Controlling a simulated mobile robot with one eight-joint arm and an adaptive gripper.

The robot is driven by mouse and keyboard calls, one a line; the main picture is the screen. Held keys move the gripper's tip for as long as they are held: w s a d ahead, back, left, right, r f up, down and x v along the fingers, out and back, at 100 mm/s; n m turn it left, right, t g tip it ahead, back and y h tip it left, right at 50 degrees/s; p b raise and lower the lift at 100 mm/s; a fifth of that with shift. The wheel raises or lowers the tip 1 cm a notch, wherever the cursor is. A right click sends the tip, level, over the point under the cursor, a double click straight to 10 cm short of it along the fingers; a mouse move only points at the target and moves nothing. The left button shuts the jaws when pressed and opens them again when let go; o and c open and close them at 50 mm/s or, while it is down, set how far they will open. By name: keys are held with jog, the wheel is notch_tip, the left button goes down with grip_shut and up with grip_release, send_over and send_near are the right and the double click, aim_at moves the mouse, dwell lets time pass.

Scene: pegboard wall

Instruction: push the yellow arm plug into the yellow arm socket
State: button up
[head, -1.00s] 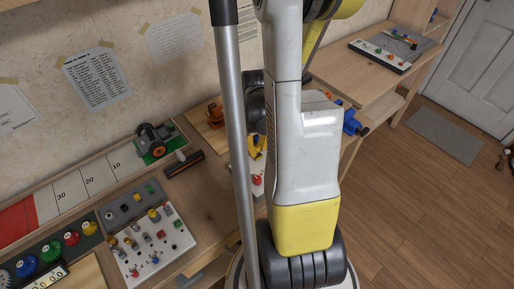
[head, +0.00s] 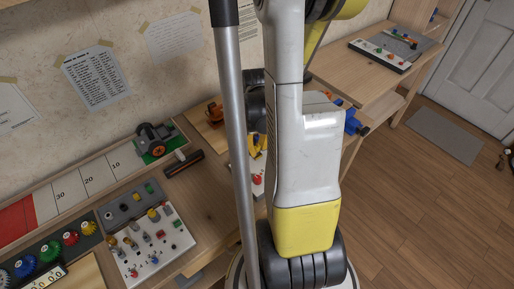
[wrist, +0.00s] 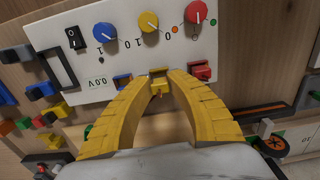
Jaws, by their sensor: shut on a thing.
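In the wrist view my gripper (wrist: 158,78) has its two yellow fingers shut on a small yellow piece, the yellow arm plug (wrist: 158,88). The plug is at the lower edge of a white panel (wrist: 112,55), in line with the yellow dial. The yellow socket is behind the plug and fingertips; I cannot tell how far the plug sits in it. A blue block (wrist: 123,81) is just left of the fingertips and a red block (wrist: 200,71) just right. In the head view my arm hides most of the gripper and panel.
The panel carries blue (wrist: 105,33), yellow (wrist: 148,22) and red (wrist: 194,12) dials and a black switch (wrist: 74,38). Coloured blocks lie at the wrist view's left. In the head view a button board (head: 153,243) and a wheeled model (head: 155,141) share the bench.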

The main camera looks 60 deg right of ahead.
aim_at(257, 147)
jog(key=shift+f+b, duration=0.9)
jog(key=shift+f, duration=0.05)
jog(key=o, duration=0.8)
jog(key=shift+o, duration=0.2)
jog(key=shift+r, duration=0.1)
jog(key=shift+r+p, duration=2)
jog(key=shift+r, duration=0.45)
